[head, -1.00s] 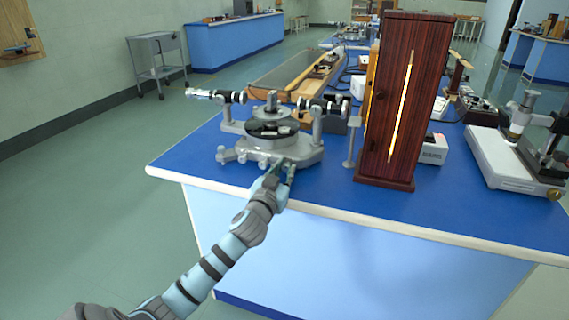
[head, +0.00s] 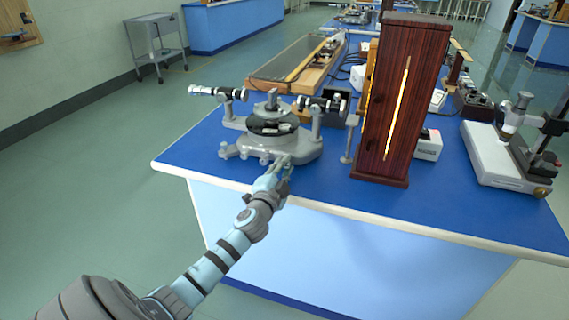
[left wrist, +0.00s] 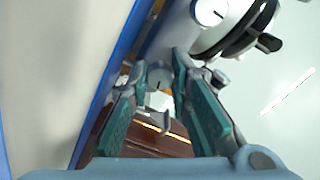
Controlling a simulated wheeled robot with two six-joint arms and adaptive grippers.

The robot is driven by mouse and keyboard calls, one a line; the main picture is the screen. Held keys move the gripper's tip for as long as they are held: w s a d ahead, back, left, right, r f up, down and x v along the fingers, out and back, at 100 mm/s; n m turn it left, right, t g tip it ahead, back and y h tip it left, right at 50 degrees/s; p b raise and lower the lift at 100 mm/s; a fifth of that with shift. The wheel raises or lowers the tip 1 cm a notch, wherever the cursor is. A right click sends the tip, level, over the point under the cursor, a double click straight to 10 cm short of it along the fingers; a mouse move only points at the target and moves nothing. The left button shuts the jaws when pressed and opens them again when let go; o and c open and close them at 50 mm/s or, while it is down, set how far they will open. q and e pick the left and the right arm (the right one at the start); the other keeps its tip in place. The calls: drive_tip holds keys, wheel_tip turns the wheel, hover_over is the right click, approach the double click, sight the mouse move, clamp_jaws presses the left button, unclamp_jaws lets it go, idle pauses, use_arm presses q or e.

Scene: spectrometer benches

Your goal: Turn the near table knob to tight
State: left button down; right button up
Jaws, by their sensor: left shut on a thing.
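The grey spectrometer (head: 300,150) stands near the front left corner of the blue-topped bench, with a round table on top and telescope tubes either side. Small knobs line the front of its base. My left gripper (head: 280,165) reaches in from the lower left to the front of that base. In the left wrist view, its teal-padded fingers (left wrist: 158,72) are shut on a small grey knob (left wrist: 157,76), which shows between the tips. In the head view the fingers mostly hide this knob. The knob's tightness cannot be told. My right gripper is in neither view.
A tall dark red wooden lamp box (head: 405,95) stands to the right of the spectrometer. A white-based instrument (head: 495,155) is further right. A wooden-edged board (head: 297,66) lies behind. The floor left of the bench (head: 80,200) is clear.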

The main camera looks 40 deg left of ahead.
use_arm(q)
drive_tip(key=shift+m, duration=0.8)
drive_tip(key=shift+p, duration=0.3)
drive_tip(key=c, duration=1.5)
unclamp_jaws()
drive_tip(key=shift+o, duration=0.2)
drive_tip(key=v, duration=0.8)
